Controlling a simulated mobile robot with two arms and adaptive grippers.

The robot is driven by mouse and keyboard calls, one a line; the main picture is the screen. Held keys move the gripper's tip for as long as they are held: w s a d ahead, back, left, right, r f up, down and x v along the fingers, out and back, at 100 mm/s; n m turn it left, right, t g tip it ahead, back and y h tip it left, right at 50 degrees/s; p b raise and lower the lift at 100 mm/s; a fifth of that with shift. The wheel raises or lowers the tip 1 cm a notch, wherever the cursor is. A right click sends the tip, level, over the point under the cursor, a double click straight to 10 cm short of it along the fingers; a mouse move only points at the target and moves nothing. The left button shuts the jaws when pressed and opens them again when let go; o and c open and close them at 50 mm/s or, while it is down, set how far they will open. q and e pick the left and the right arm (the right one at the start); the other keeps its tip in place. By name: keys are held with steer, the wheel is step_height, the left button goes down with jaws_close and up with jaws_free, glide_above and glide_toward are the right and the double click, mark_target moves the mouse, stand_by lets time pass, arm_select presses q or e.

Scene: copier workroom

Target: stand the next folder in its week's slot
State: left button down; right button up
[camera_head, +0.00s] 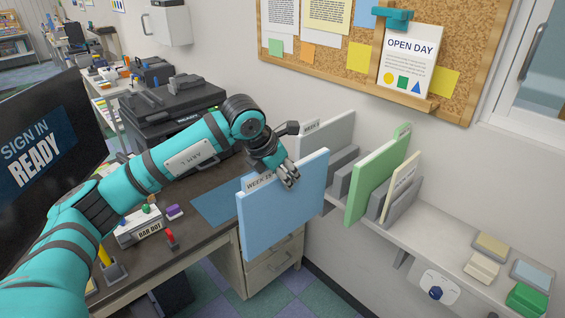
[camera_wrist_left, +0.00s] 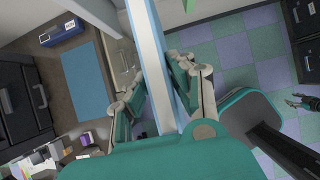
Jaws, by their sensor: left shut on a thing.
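My left gripper (camera_head: 288,174) is shut on the top edge of a blue folder (camera_head: 285,212). The folder hangs upright, in front of the shelf's left end; its label starts with "WEEK", the number is hard to read. In the left wrist view the folder (camera_wrist_left: 150,50) runs edge-on between the fingers (camera_wrist_left: 160,82). A grey-white folder (camera_head: 338,130) with a partly hidden "WEEK" label stands behind. A green folder (camera_head: 372,182) and a cream folder (camera_head: 402,186) stand among grey dividers (camera_head: 342,160). What looks like my right gripper (camera_wrist_left: 299,102) is small at the wrist view's right edge.
The wall shelf (camera_head: 440,238) carries small boxes (camera_head: 482,266) and a green item (camera_head: 527,299) at right. A dark desk (camera_head: 185,222) with a blue mat (camera_head: 222,205) and printer (camera_head: 175,115) lies left. A corkboard (camera_head: 350,55) hangs above.

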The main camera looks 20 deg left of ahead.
arm_select(q)
steer(key=shift+d+f+p, duration=0.15)
steer(key=shift+d+p, duration=0.05)
steer(key=shift+d, duration=0.45)
steer(key=shift+d+f+p, duration=0.15)
steer(key=shift+d, duration=0.45)
arm_select(e)
steer(key=shift+d+r, duration=0.1)
steer(key=shift+r, duration=0.6)
arm_select(q)
steer(key=shift+b, duration=0.3)
arm_select(e)
steer(key=shift+f, duration=0.25)
